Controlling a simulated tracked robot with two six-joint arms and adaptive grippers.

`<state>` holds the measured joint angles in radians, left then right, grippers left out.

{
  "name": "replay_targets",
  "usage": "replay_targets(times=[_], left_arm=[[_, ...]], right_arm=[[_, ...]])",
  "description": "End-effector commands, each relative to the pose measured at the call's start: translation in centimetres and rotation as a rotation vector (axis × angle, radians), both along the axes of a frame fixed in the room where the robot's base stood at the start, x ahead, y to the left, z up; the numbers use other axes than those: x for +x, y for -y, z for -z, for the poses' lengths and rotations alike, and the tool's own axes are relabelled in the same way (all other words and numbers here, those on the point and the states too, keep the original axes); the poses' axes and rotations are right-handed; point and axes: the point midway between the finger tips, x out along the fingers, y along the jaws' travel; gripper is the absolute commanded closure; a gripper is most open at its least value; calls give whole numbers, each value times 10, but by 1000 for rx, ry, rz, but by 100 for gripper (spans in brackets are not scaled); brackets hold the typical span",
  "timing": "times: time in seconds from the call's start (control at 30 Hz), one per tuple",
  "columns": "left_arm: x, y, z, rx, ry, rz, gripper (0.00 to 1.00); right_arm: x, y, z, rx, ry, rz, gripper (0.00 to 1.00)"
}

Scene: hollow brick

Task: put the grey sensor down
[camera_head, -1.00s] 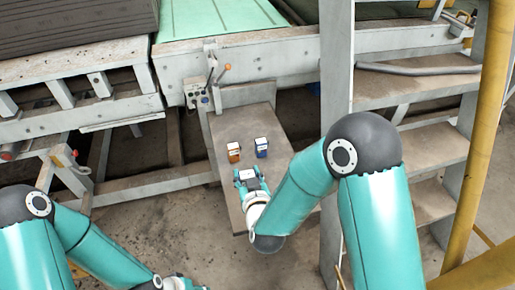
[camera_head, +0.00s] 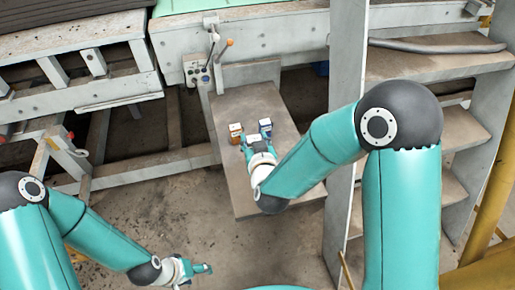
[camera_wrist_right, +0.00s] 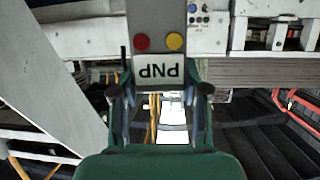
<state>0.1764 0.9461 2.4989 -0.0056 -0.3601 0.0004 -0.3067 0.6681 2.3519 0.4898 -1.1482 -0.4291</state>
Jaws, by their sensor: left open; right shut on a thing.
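The grey sensor (camera_wrist_right: 155,75) has a pale label reading PNP, upside down in the right wrist view, with a red and a yellow dot beside it. My right gripper (camera_wrist_right: 160,95) is shut on it. My left gripper (camera_head: 200,269) is open and empty, low over the floor.
A control box (camera_head: 197,71) with buttons and a lever is behind the table. Grey metal steps (camera_head: 440,65) with an upright post (camera_head: 345,60) stand close on the right, beside my right arm. The table's front part is clear.

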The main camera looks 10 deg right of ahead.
Motion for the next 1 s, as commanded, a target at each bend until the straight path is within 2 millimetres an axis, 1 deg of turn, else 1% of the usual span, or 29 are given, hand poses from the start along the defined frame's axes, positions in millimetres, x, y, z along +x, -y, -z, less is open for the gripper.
replay_targets(times=[0.03, 0.1, 0.2, 0.3, 0.4, 0.5, 0.6, 0.67, 0.73, 0.77, 0.87, 1.0], left_arm=[[0, 0, 32, 0, -1, 0, 35], [0, 0, 56, 0, -1, 0, 35], [0, 0, 90, 0, -1, 0, 35], [0, 0, 120, 0, -1, 0, 35], [0, 0, 144, 0, -1, 0, 35], [0, 0, 160, 0, -1, 0, 35], [0, 0, 169, 0, 0, 0, 35], [0, 0, 173, 0, 0, 0, 35], [0, 0, 179, 0, 0, 0, 35], [0, 0, 181, 0, 0, 0, 35], [0, 0, 194, 0, 0, 0, 35], [0, 0, 218, 0, 0, 0, 35]], right_arm=[[7, 9, 13, 5, 11, 14, 93], [14, 21, 15, 7, 13, 24, 93], [21, 36, 13, 6, 13, 26, 93], [24, 50, 6, 6, 15, 12, 93], [24, 60, -3, 5, 13, -10, 93], [22, 67, -12, 4, 11, -33, 93], [19, 71, -20, 3, 7, -54, 93], [19, 72, -21, 2, 5, -61, 93], [18, 72, -17, 1, 1, -68, 93], [18, 73, -13, 1, 0, -69, 93], [17, 72, 7, -1, -4, -71, 93], [17, 72, 45, -2, -4, -71, 93]])
